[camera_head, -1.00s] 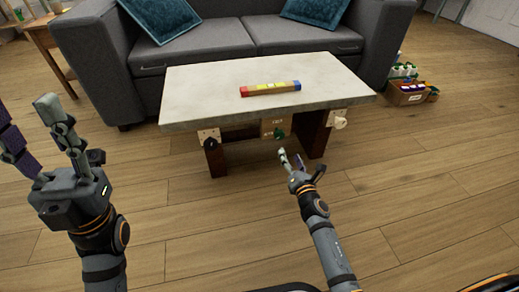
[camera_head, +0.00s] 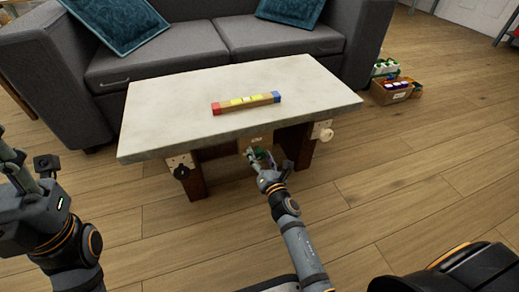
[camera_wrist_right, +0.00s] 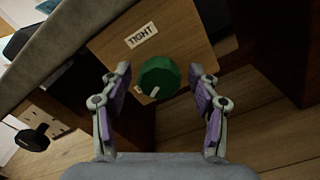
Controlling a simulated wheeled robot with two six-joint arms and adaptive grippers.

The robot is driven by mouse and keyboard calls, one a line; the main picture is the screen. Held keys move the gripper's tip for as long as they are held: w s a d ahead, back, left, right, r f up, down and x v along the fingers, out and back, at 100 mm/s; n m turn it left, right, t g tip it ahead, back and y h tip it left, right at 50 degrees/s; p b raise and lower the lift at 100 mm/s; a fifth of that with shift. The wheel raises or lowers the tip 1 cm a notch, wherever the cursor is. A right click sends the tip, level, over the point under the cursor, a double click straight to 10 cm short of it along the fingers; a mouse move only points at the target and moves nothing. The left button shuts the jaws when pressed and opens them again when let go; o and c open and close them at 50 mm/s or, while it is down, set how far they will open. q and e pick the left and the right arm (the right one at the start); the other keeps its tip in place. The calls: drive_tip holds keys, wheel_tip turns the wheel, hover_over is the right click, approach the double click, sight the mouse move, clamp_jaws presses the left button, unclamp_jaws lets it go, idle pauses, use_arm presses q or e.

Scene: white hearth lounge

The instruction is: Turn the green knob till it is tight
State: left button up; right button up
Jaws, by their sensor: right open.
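The green knob (camera_wrist_right: 159,77) sits on a wooden panel (camera_wrist_right: 185,35) under the table, below a label reading TIGHT. A pale pointer mark shows on the knob's lower edge in the right wrist view. The knob (camera_head: 262,153) is partly hidden by my gripper in the head view. My right gripper (camera_wrist_right: 160,100) is open, with its purple-padded fingers on either side of the knob, apart from it. It also shows in front of the knob in the head view (camera_head: 266,168). My left gripper (camera_head: 14,172) is at the left edge, partly cut off, its fingertips hard to make out.
A pale-topped table (camera_head: 190,95) carries a bar (camera_head: 246,103) with red, yellow and blue parts. A black knob (camera_head: 181,172) and a white knob (camera_head: 326,135) sit on the table's front. A grey sofa (camera_head: 165,60) stands behind. A box (camera_head: 396,92) stands at the right.

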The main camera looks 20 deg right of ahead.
drive_tip(key=shift+c, duration=0.8)
drive_tip(key=c, duration=1)
drive_tip(key=shift+c, duration=0.2)
